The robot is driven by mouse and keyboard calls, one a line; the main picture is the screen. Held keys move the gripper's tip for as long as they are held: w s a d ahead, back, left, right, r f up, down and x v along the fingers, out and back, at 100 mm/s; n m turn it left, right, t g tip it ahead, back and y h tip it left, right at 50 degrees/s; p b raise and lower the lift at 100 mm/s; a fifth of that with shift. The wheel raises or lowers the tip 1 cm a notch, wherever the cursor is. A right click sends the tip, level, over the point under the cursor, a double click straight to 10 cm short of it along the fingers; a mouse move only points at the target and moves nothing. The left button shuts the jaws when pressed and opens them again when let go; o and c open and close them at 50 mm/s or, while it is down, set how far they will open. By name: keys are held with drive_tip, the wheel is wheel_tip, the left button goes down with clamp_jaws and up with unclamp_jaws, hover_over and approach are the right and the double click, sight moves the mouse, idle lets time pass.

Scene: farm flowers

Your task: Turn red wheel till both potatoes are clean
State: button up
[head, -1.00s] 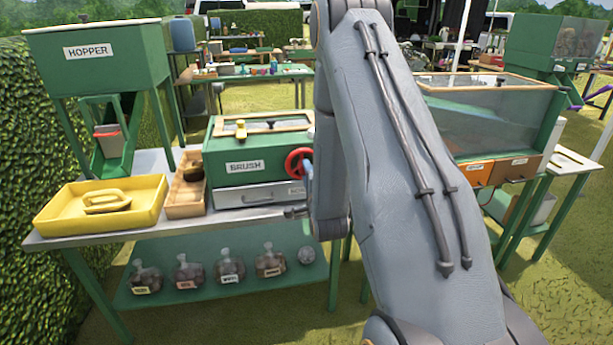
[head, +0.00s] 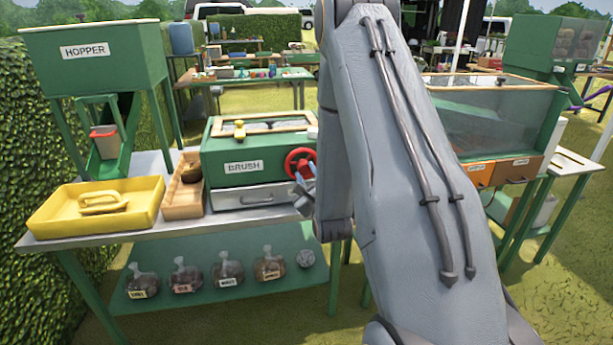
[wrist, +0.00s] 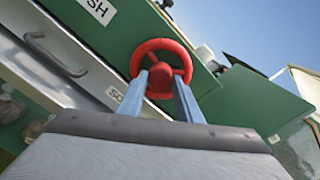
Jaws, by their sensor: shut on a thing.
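The red wheel (head: 300,162) is on the front right of the green brush box (head: 222,150), and it also shows in the wrist view (wrist: 161,50). My gripper (head: 302,179) is at the wheel from the front. In the wrist view its two blue fingers (wrist: 160,78) reach the lower part of the wheel and are shut on it, near the hub. The potatoes cannot be made out in either view; the glass top of the box shows only at a slant.
A grey drawer (head: 250,197) with a handle is below the brush box. A yellow tray (head: 60,222) and a wooden box (head: 182,212) stand to its left on the table. The hopper (head: 90,80) stands behind. A glass-fronted green tank (head: 490,110) is at right. Labelled bags (head: 187,277) sit on the lower shelf.

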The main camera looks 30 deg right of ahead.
drive_tip(key=shift+m, duration=1.1)
drive_tip(key=o, duration=1)
drive_tip(key=shift+o, duration=0.2)
drive_tip(key=b+v, duration=0.1)
drive_tip(key=v, duration=0.6)
drive_tip(key=shift+s+b, duration=0.35)
drive_tip(key=shift+a, duration=0.1)
